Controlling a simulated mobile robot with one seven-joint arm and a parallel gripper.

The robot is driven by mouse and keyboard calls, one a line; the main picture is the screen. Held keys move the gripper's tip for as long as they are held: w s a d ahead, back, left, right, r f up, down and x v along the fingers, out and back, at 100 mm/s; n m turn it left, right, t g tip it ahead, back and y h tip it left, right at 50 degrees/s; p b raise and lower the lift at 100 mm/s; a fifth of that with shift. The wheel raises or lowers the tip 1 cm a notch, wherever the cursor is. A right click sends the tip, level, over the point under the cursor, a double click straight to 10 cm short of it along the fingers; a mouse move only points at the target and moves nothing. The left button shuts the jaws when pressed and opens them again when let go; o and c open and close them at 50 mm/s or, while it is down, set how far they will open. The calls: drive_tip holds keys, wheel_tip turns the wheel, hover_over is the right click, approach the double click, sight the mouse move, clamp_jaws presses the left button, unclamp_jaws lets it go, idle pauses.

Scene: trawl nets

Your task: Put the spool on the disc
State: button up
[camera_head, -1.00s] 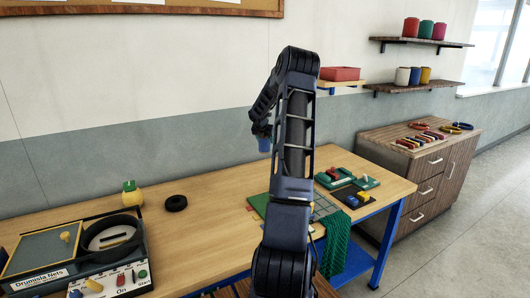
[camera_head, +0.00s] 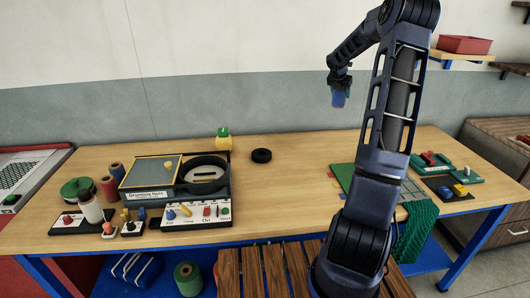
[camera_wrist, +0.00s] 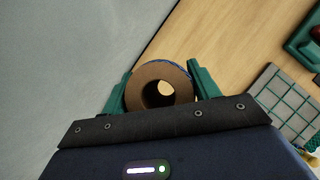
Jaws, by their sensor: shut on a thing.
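My gripper (camera_head: 339,88) is shut on a blue spool (camera_head: 338,98) and holds it in the air above the back of the table. In the wrist view the spool (camera_wrist: 161,87) shows its brown ring end with a centre hole, between two green fingers. A black round disc (camera_head: 261,155) lies flat on the table, left of the spool in the picture and well below it. A green round thing (camera_head: 76,188) lies at the table's left end; I cannot tell whether it is a disc too.
A machine with a round black bowl (camera_head: 204,168) and a switch panel stands left of the black disc. A yellow thing with a green top (camera_head: 224,138) is behind it. Several spools stand far left. A green mat (camera_head: 355,178) and net (camera_head: 416,228) lie right. The middle table is clear.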

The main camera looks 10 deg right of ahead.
drive_tip(key=s+a+r+n, duration=0.1)
drive_tip(key=a, duration=1)
drive_tip(key=s+a+r, duration=0.1)
drive_tip(key=s+a, duration=0.1)
drive_tip(key=a, duration=1)
drive_tip(key=n, duration=0.1)
hover_over(262, 152)
drive_tip(key=shift+t+y, duration=0.4)
wheel_tip(262, 152, down, 19)
drive_tip(key=shift+d+f, duration=0.1)
drive_tip(key=shift+f, duration=0.1)
drive_tip(key=shift+f, duration=0.1)
drive_tip(key=o, duration=1.1)
